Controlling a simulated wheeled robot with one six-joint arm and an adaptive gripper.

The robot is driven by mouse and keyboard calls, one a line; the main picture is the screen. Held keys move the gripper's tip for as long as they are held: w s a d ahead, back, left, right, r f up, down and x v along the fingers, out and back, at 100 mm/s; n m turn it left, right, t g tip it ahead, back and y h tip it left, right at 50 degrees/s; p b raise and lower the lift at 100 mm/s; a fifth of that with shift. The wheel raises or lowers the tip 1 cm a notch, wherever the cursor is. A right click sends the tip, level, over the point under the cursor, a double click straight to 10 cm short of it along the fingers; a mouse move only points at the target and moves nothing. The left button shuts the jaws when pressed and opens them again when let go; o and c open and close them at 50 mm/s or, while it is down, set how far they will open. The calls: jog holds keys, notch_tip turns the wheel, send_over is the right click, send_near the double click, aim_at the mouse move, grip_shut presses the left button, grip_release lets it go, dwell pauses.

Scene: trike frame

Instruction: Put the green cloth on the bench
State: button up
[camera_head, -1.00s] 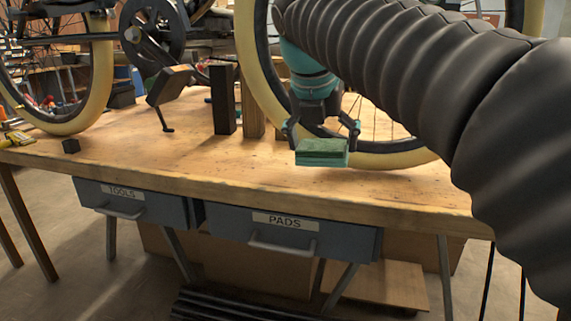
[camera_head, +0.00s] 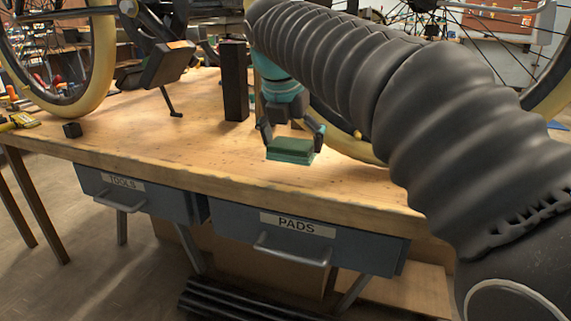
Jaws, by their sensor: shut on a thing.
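The green cloth (camera_head: 291,149) is a small folded, pad-like block. My gripper (camera_head: 291,140) points down and is shut on it, with one finger at each side. The cloth is over the front part of the wooden bench (camera_head: 130,140), above the drawer marked PADS. I cannot tell whether its underside touches the bench top or hangs just above it.
A trike with yellow-walled wheels stands on the bench behind. A dark upright post (camera_head: 234,82) is behind and left of my gripper. The PADS drawer (camera_head: 300,240) and TOOLS drawer (camera_head: 130,192) look shut. Bench left of the cloth is clear.

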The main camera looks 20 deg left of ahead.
aim_at(285, 177)
jog(key=shift+w+a+f, duration=0.1)
jog(key=shift+a+f, duration=0.3)
jog(key=shift+a, duration=0.25)
notch_tip(285, 177, down, 4)
jog(key=shift+f+b, duration=0.1)
jog(key=shift+b, duration=0.7)
jog(key=o, duration=0.7)
jog(key=shift+r, duration=0.2)
jog(key=p+v, duration=0.3)
jog(key=v, duration=0.8)
jog(key=shift+r, duration=0.4)
